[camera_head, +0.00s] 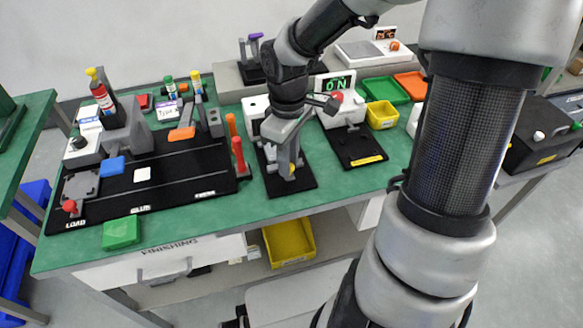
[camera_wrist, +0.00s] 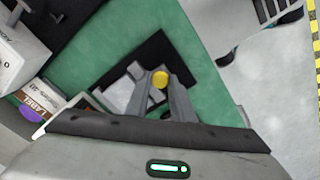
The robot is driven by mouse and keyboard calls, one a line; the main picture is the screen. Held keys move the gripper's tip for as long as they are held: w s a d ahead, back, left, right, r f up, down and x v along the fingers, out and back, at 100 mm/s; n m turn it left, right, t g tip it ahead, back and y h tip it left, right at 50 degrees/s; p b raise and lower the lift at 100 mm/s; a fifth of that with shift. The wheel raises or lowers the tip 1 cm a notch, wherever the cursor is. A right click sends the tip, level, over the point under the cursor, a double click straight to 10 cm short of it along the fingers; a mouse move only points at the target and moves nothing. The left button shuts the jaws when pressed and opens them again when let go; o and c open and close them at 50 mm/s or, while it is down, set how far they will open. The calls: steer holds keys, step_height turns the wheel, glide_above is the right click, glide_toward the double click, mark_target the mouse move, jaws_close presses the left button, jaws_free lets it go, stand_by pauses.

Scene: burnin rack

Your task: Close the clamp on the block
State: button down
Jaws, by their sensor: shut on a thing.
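My gripper (camera_head: 288,168) points down over a black base plate (camera_head: 305,183) at the front middle of the green bench. In the wrist view the fingers (camera_wrist: 167,98) reach toward a yellow round knob (camera_wrist: 160,79), which shows at their tips. The gripper is shut on this knob, which seems to be the clamp's handle end. A pale grey block-like part (camera_wrist: 122,93) sits on the black plate beside the fingers. The rest of the clamp is hidden by my fingers and wrist, so I cannot tell whether it touches the block.
A black fixture board (camera_head: 170,185) with a red post (camera_head: 240,155) stands close to the left. Another black plate (camera_head: 358,152) with a red-knobbed device lies to the right. Green (camera_head: 384,91) and yellow (camera_head: 381,116) bins are behind it. The bench front edge is near.

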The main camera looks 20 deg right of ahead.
steer(key=shift+w, duration=0.65)
steer(key=c, duration=1.5)
jaws_free()
steer(key=shift+w, duration=0.15)
steer(key=shift+c, duration=0.2)
steer(key=shift+r, duration=0.15)
step_height(320, 180, up, 17)
steer(key=p, duration=0.5)
steer(key=shift+p, duration=0.3)
